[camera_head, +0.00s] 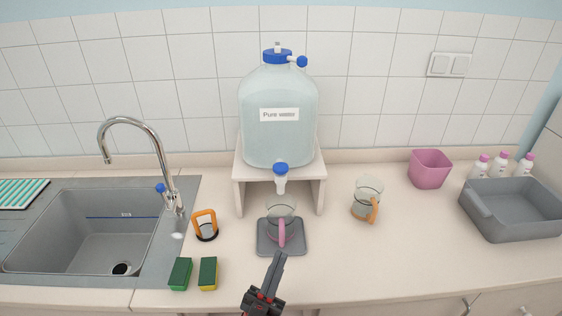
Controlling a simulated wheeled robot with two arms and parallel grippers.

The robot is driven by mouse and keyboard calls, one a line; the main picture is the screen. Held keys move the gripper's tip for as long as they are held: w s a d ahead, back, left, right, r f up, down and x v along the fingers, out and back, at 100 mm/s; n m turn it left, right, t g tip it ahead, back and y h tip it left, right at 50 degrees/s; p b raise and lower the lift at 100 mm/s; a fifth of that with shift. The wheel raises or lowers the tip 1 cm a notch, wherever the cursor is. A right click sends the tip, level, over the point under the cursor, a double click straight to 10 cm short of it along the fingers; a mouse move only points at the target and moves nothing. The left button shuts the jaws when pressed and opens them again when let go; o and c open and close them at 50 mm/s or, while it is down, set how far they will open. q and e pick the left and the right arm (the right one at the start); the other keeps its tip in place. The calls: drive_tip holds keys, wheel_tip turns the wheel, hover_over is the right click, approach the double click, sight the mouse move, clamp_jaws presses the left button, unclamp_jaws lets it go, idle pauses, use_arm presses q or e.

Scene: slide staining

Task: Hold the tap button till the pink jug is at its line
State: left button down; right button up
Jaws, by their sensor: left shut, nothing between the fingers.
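The large bottle labelled "Pure water" (278,135) stands on a white stand. Its tap (281,180) has a blue button (281,168) on top and points down over the pink jug. The pink jug (281,206) is clear with a pink handle (282,234) facing me, and stands upright on a grey mat (262,243). Its line and water level are too small to tell. My left gripper (281,257) is shut and empty, in front of the jug at the mat's front edge, well apart from the button. My right gripper is out of view.
Two sponges (180,273) (208,273) lie near the front edge. A sink (85,240) is left; a pink bin (429,169), bottles and a grey tub (520,226) are right.

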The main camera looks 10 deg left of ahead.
use_arm(q)
drive_tip(key=w+d+r+n+g+y+p, duration=0.1)
drive_tip(key=w+d+r+g+y+p, duration=0.25)
drive_tip(key=w, duration=0.35)
drive_tip(key=w+d+r+n+g+y+p, duration=0.1)
drive_tip(key=w+d+r+g+y+p, duration=0.1)
drive_tip(key=w+d+r+p, duration=0.4)
drive_tip(key=a+r+n+g+y+p, duration=0.4)
drive_tip(key=a+n+g+y+p, duration=0.3)
drive_tip(key=a+y, duration=0.4)
drive_tip(key=shift+w+a+r+n+p, duration=0.25)
drive_tip(key=shift+n+p, duration=0.35)
drive_tip(key=shift+n, duration=0.6)
drive_tip(key=shift+g, duration=0.25)
